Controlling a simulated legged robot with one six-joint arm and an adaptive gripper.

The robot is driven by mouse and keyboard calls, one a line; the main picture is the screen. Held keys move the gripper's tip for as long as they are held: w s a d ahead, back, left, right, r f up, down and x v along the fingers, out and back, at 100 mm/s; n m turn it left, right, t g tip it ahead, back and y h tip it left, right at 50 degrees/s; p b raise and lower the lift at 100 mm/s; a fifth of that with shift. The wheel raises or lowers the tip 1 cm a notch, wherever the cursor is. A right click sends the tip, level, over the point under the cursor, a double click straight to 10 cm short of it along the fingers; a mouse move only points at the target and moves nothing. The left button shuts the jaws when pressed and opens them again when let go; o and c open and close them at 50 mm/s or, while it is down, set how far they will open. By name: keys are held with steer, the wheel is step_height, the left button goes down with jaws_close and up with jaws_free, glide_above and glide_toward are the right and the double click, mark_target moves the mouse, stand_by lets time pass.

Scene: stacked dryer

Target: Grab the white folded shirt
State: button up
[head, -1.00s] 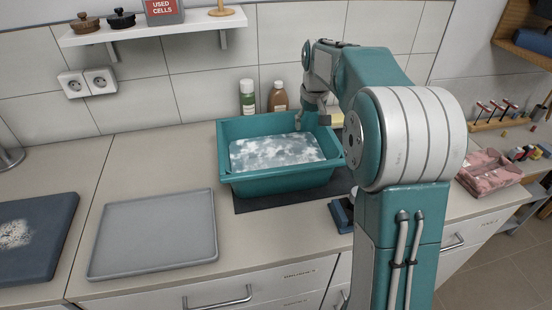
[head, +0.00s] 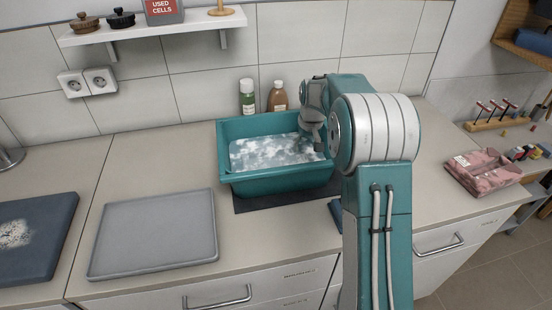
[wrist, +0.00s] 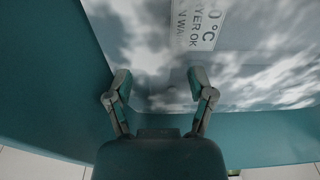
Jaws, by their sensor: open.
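A teal basin (head: 270,185) stands on the counter. It holds a mottled white and grey mass (head: 265,153), partly cloudy like suds. In the wrist view this pale mass (wrist: 250,85) fills the basin, and a white label (wrist: 200,22) with printed text, including "°C", lies on it. The shirt's outline is not clear under the white patches. My gripper (wrist: 160,88) is open and empty, its two fingers apart over the near edge of the pale mass, inside the basin wall. I cannot tell whether the fingertips touch it. In the head view my arm hides the basin's right side.
A green bottle (head: 247,97) and a brown bottle (head: 278,97) stand behind the basin. A grey tray (head: 155,235) lies empty on the left. A folded pink garment (head: 483,172) lies on the right. A shelf (head: 150,28) hangs above.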

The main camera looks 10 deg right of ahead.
steer(key=shift+f, duration=0.8)
jaws_close()
steer(key=shift+r, duration=0.1)
